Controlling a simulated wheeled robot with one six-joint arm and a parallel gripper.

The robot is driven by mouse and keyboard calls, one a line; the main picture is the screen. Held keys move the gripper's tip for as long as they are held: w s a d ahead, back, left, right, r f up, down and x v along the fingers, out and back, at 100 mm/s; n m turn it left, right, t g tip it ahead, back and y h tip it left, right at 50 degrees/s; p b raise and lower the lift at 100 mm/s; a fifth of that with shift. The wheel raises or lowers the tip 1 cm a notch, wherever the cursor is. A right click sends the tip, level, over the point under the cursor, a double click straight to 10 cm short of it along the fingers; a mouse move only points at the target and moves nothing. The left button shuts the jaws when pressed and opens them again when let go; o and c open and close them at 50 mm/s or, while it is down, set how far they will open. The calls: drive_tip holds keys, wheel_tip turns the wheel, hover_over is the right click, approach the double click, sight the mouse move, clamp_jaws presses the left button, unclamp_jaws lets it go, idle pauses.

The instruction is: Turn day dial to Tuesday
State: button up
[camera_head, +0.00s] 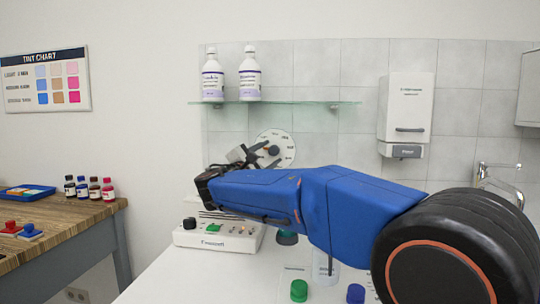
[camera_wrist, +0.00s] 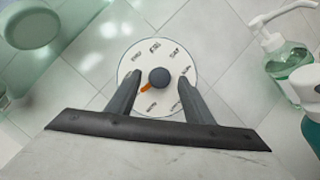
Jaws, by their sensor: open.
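The day dial (camera_head: 285,141) is a white disc on the tiled wall below the glass shelf, partly hidden by my gripper in the head view. In the wrist view the dial (camera_wrist: 158,52) shows day labels around its rim, too small to read surely. Its round dark knob (camera_wrist: 160,77) has an orange pointer (camera_wrist: 146,87) aimed to the lower left of the picture. My gripper (camera_head: 262,155) is open in front of the dial. In the wrist view its two fingers (camera_wrist: 158,78) are on either side of the knob, with visible gaps; I cannot tell the depth.
Two white bottles (camera_head: 213,79) stand on the glass shelf (camera_head: 300,103) above. A white device (camera_head: 214,238) with a green knob sits on the counter below. A dispenser (camera_head: 406,108) hangs to the right. A pump bottle (camera_wrist: 289,62) is right of the dial in the wrist view.

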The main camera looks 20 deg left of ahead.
drive_tip(key=v, duration=1.6)
drive_tip(key=shift+s, duration=0.25)
drive_tip(key=shift+s+f, duration=0.1)
